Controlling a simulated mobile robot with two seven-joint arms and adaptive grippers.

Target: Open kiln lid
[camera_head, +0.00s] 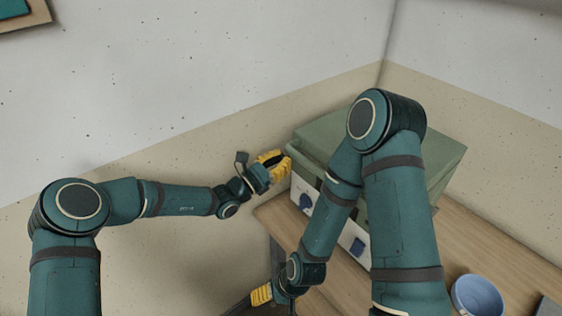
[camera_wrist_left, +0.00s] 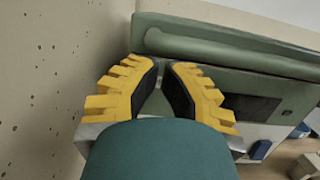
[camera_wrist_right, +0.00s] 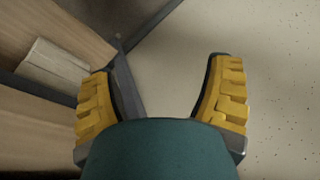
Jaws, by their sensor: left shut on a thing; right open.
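The kiln is a green box (camera_head: 440,165) with a pale front panel, standing on a wooden table against the wall. Its green lid (camera_head: 325,130) looks down, partly hidden behind my right arm. A thick green handle bar (camera_wrist_left: 235,55) runs along the kiln's front in the left wrist view. My left gripper (camera_head: 286,161) is at the left end of the kiln's front, its fingers (camera_wrist_left: 160,68) shut on the handle bar; the exact contact is hard to see. My right gripper (camera_head: 258,297) is open and empty, low in front of the table; it also shows in the right wrist view (camera_wrist_right: 168,62).
A blue bowl (camera_head: 478,297) stands on the wooden table (camera_head: 450,245) to the right of the kiln. A dark flat item (camera_head: 548,306) lies at the table's right. Walls close in behind the kiln. My right arm crosses in front of it.

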